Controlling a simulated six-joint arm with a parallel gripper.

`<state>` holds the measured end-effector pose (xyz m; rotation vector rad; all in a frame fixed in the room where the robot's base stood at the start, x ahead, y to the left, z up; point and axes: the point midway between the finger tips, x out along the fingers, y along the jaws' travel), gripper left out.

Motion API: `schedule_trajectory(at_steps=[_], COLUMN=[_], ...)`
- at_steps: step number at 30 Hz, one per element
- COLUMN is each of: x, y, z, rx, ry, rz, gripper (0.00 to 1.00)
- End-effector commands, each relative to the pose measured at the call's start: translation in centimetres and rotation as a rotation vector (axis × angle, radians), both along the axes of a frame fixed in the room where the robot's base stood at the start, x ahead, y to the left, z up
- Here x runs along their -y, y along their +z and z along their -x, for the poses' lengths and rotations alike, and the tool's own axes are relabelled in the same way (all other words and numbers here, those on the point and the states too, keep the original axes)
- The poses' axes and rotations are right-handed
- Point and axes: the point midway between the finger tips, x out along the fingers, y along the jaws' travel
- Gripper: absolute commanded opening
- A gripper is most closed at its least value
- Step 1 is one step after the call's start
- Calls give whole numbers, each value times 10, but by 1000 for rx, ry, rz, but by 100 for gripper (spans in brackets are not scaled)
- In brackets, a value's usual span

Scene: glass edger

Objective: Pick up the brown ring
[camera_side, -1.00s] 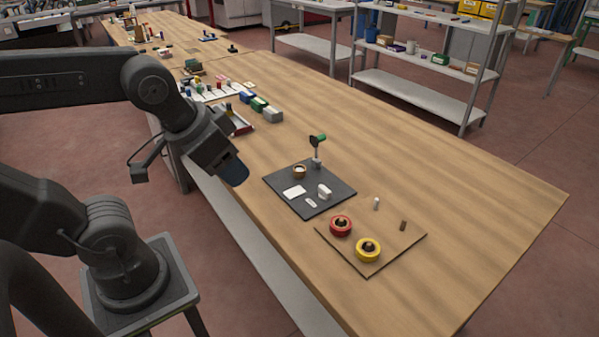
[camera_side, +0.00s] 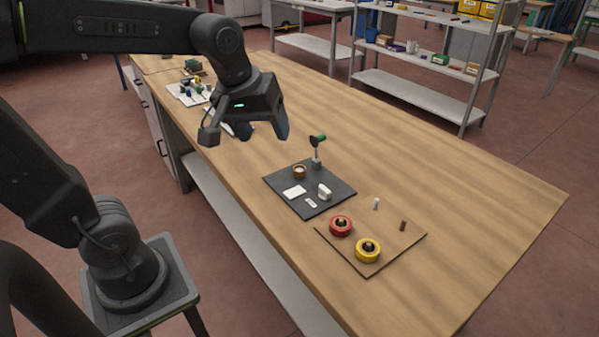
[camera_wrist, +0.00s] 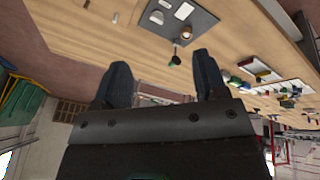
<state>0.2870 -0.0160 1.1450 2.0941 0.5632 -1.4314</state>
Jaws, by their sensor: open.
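The brown ring (camera_side: 299,172) lies on the dark grey mat (camera_side: 338,184), near its far left edge, with something pale showing in its middle. In the wrist view the brown ring (camera_wrist: 186,34) shows near the top, on the mat (camera_wrist: 206,20). My gripper (camera_side: 263,130) is open and empty, raised above the table, up and to the left of the ring in the side view. Its two dark fingers stand apart in the wrist view (camera_wrist: 162,65), with the ring beyond them.
The table's right side is clear.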

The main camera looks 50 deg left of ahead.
Motion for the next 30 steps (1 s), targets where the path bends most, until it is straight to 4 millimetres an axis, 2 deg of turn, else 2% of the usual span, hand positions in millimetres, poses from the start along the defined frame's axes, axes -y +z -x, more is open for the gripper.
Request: schedule_trajectory(at_steps=[1, 5, 8, 12, 15, 21, 25, 30], x=[-11, -38, -64, -103, -130, -167, -177, -177], y=[-2, -10, -24, -53, -79, -119, -131, -154], z=[-21, -67, -100, -142, -165, -190, -195, -194], rx=[-29, -80, -118, -159, -183, -201, -202, -207], ry=[134, 492, 773, 1168, 1430, 1790, 1885, 1901], rz=[41, 144, 210, 286, 323, 360, 368, 366], gripper=[66, 66, 66, 66, 66, 66, 66, 66])
